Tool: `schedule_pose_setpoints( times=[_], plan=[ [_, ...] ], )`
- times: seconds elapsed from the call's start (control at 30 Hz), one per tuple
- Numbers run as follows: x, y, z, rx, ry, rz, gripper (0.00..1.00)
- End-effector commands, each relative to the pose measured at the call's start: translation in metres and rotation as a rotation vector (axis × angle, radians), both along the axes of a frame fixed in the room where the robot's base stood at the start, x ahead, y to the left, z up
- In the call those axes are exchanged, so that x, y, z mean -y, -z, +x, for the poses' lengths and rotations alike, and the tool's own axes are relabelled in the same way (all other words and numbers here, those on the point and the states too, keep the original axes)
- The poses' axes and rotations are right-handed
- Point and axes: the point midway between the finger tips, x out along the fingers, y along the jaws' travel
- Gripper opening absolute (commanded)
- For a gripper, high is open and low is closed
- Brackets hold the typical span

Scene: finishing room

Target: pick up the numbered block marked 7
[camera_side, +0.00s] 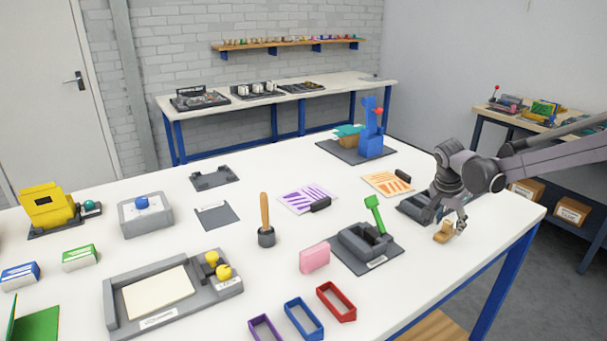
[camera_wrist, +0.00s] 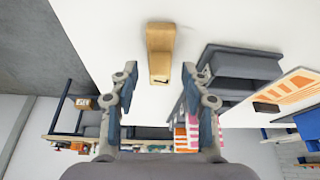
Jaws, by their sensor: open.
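A tan wooden block (camera_side: 443,232), stepped in shape, lies on the white table near its right edge. In the wrist view the block (camera_wrist: 159,50) is at top centre, with a small dark mark on its lower end that I cannot read as a number. My gripper (camera_side: 458,222) is low over the table, right at the block in the side view. In the wrist view my gripper (camera_wrist: 159,74) is open, one finger on each side of the block's lower end, with a gap on both sides. Nothing is held.
A grey fixture (camera_side: 415,207) stands close behind the block and shows right of my fingers in the wrist view (camera_wrist: 238,68). A green-lever device (camera_side: 368,243) and a pink block (camera_side: 314,257) are to the left. The table's right edge is near; bare table lies in front.

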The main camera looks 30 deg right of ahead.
Motion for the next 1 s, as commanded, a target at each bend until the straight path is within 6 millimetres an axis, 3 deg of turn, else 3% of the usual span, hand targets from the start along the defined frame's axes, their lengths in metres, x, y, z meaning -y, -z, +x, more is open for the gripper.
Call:
schedule_pose_setpoints(
  times=[0.33,0.37,0.5,1.0],
  plan=[
    [0.0031,0.0078,0.0002,0.001,-0.001,0.0,0.47],
    [0.0031,0.0077,0.0002,0.001,-0.001,0.0,0.41],
    [0.003,0.0076,0.0002,0.001,-0.001,0.0,0.01],
    [0.0027,0.0075,0.0001,0.002,-0.001,0.001,0.0]
  ],
)
